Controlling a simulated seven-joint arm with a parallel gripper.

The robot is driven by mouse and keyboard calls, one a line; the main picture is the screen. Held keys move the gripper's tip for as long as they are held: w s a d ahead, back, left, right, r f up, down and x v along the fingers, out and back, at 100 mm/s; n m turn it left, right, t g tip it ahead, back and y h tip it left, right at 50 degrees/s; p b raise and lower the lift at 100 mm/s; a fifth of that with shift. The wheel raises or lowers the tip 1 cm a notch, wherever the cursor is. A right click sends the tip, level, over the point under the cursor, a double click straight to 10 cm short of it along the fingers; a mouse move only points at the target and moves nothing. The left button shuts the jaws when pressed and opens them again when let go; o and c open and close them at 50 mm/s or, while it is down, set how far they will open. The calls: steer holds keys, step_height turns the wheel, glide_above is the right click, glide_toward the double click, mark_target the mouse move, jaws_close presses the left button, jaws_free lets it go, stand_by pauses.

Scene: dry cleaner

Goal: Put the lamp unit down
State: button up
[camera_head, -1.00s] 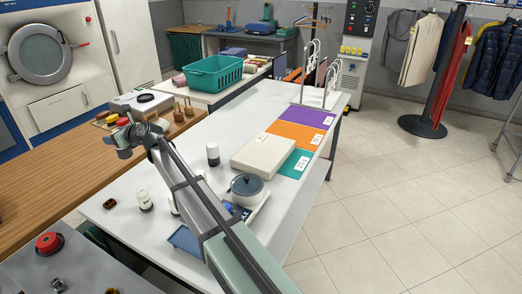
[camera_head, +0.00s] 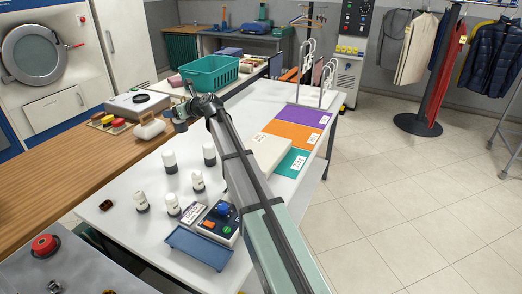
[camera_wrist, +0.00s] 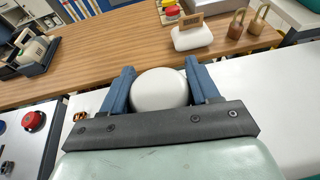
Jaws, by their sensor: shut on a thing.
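My gripper (camera_head: 183,116) is at the far end of my arm, near the edge between the wooden counter and the white table. In the wrist view its two blue fingers (camera_wrist: 160,68) are shut on a white, rounded thing (camera_wrist: 160,90), which I take to be the lamp unit. Only its smooth top shows there, and the rest is hidden by the gripper. In the head view it can hardly be told apart from the gripper. I cannot tell whether it touches a surface.
Several white bottles with dark parts (camera_head: 169,161) stand on the white table (camera_head: 125,222). A control box with a blue knob (camera_head: 218,222) and a blue tray (camera_head: 198,248) are nearer. My arm covers part of the table.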

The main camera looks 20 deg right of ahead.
steer(key=s+d+m+t, duration=0.1)
steer(key=s+d, duration=0.1)
steer(key=d, duration=3)
steer(key=shift+h, duration=0.4)
steer(key=shift+d+f, duration=0.2)
steer(key=shift+f, duration=7)
steer(key=shift+f, duration=0.1)
steer(key=o, duration=1.1)
